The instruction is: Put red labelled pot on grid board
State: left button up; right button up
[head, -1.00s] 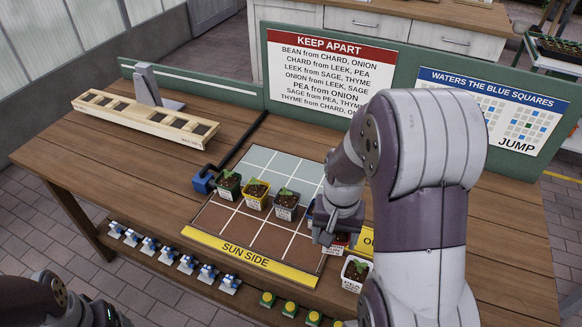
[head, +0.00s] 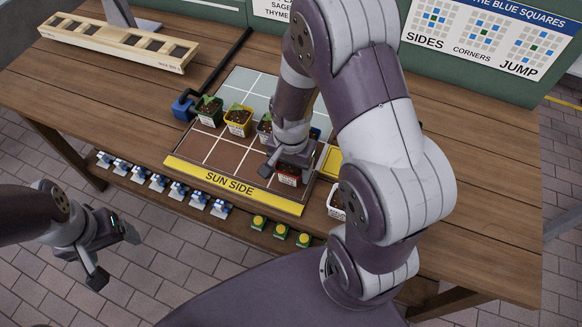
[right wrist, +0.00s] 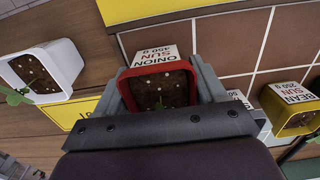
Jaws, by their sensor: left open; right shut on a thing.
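The red labelled pot (head: 288,179) holds dark soil, and its label reads ONION SUN in the right wrist view (right wrist: 160,88). My right gripper (head: 287,166) is shut on it, one finger on each side. It is at the front right part of the grid board (head: 212,150), close to the yellow SUN SIDE strip (head: 232,188). I cannot tell whether its base touches the board. My left gripper (head: 115,256) is open and empty, off the table's front left.
A green pot (head: 209,112), a yellow pot (head: 238,122) and a partly hidden grey pot (head: 264,129) stand in a row on the board. A white pot (right wrist: 42,72) stands right of the board. Several blue-white clips (head: 157,182) and yellow-green buttons (head: 281,231) line the front edge.

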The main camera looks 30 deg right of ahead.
jog(key=shift+w+d+f, duration=0.1)
jog(key=shift+w+f, duration=0.05)
jog(key=shift+f, duration=0.3)
jog(key=shift+f, duration=0.1)
jog(key=o, duration=1.4)
notch_tip(320, 180, up, 12)
jog(key=shift+p, duration=0.6)
jog(key=s+n, duration=0.1)
jog(key=n, duration=0.2)
jog(key=s+a+n+t, duration=0.1)
jog(key=s+n, duration=0.1)
jog(key=n, duration=0.1)
jog(key=s+a+n, duration=0.1)
jog(key=n, duration=0.3)
jog(key=shift+s+a+f, duration=0.2)
jog(key=shift+a, duration=0.05)
